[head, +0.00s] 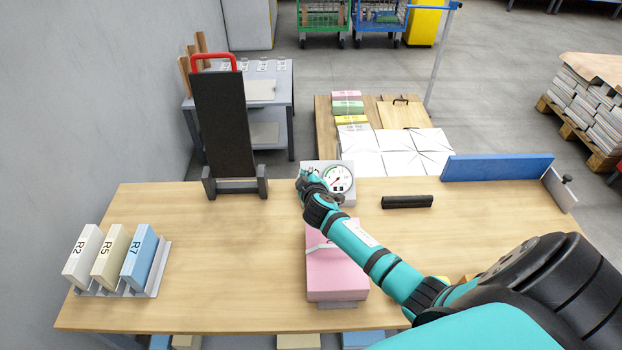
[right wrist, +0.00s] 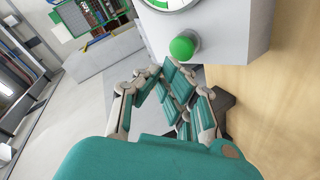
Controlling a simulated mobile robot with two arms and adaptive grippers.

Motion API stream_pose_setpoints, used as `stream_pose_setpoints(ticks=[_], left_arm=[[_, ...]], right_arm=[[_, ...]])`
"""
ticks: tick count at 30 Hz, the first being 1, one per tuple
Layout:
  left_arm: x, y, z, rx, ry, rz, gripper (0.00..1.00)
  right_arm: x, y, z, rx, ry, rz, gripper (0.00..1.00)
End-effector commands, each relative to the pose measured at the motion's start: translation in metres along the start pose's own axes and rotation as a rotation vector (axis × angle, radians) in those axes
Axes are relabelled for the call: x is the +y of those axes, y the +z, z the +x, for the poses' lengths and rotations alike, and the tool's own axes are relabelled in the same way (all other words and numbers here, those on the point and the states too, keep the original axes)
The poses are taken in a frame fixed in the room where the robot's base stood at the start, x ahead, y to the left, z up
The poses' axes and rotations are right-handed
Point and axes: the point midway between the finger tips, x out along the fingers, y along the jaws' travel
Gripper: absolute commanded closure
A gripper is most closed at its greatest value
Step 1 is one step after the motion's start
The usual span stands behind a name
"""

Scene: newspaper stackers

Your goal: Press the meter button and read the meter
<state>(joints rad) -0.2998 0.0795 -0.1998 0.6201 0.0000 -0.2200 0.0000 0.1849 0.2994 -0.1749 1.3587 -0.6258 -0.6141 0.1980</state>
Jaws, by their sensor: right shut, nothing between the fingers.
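The meter is a light grey box (head: 347,197) with a round white dial (head: 337,179) at the back middle of the table. The dial has a green arc and a needle; its value is too small to read. In the right wrist view the meter box (right wrist: 226,40) is at the top, with a green round button (right wrist: 183,47) on its face and only the dial's lower edge showing. My right gripper (right wrist: 167,72) is shut and empty, its fingertips close beside the button; I cannot tell if they touch. In the head view my right gripper (head: 306,178) partly covers the box's left side.
A pink bundle (head: 335,274) lies in front of the meter, under my right arm. A black bar (head: 407,201) lies to the right. A dark upright stand (head: 220,125) is to the left. R2, R5 and R7 blocks sit in a rack (head: 157,272) at front left. The table's left middle is clear.

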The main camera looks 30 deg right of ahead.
Motion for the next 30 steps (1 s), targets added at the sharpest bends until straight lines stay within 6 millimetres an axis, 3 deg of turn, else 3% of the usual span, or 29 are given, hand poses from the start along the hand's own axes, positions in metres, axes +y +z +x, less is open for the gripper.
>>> stream_pose_setpoints(ticks=[30], left_arm=[[0.0,0.001,0.012,-0.001,0.0,0.0,0.64]], right_arm=[[-0.005,0.005,0.01,0.0,0.0,0.0,1.0]])
